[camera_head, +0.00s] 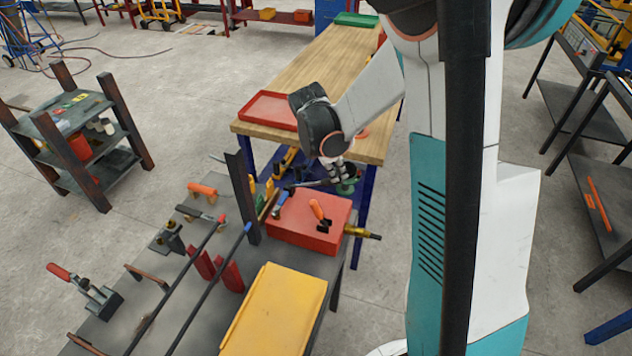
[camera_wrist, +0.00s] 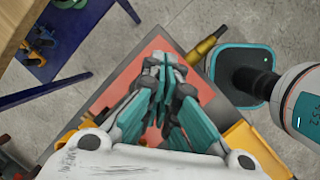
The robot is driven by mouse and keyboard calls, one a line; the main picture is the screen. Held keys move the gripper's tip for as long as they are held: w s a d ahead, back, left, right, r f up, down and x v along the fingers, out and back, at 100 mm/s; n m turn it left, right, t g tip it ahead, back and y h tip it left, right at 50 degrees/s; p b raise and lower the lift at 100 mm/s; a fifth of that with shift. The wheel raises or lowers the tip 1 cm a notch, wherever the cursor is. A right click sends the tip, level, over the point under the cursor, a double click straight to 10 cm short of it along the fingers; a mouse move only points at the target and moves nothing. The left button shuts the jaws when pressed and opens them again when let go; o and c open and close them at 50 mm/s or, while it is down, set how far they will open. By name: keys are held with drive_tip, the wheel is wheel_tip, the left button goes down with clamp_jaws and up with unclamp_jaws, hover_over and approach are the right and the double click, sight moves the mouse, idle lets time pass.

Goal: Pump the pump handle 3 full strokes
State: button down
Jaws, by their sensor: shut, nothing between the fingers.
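A red box (camera_head: 300,232) sits on the dark bench, with a short orange-handled lever (camera_head: 317,209) tilted up from a dark slot in its top. This lever looks like the pump handle. A brass fitting (camera_head: 362,232) sticks out of the box's right side. My gripper (camera_head: 346,180) is above the far right part of the box, apart from the lever. In the wrist view the teal fingers of my gripper (camera_wrist: 164,72) are shut with nothing between them. The red box top (camera_wrist: 125,72) shows behind them, along with the brass fitting (camera_wrist: 206,45); the lever is hidden there.
A dark upright post (camera_head: 242,198) stands left of the box. A yellow tray (camera_head: 275,310) lies in front of it. Clamps and long bars (camera_head: 180,285) crowd the bench's left. A wooden table (camera_head: 345,55) with a red tray (camera_head: 268,108) stands behind.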

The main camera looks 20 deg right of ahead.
drive_tip(key=shift+s+d+f+b, duration=0.15)
drive_tip(key=shift+f+b, duration=0.15)
drive_tip(key=shift+f, duration=0.3)
drive_tip(key=shift+s+d+f+b, duration=0.2)
drive_tip(key=shift+s+f+b, duration=0.05)
drive_tip(key=shift+f+b, duration=0.3)
drive_tip(key=shift+s+d+f+b, duration=0.15)
drive_tip(key=shift+d+f+b, duration=0.05)
drive_tip(key=shift+f+b, duration=0.45)
drive_tip(key=shift+s+d+f+b, duration=0.1)
drive_tip(key=shift+f+b, duration=0.5)
drive_tip(key=shift+f, duration=0.05)
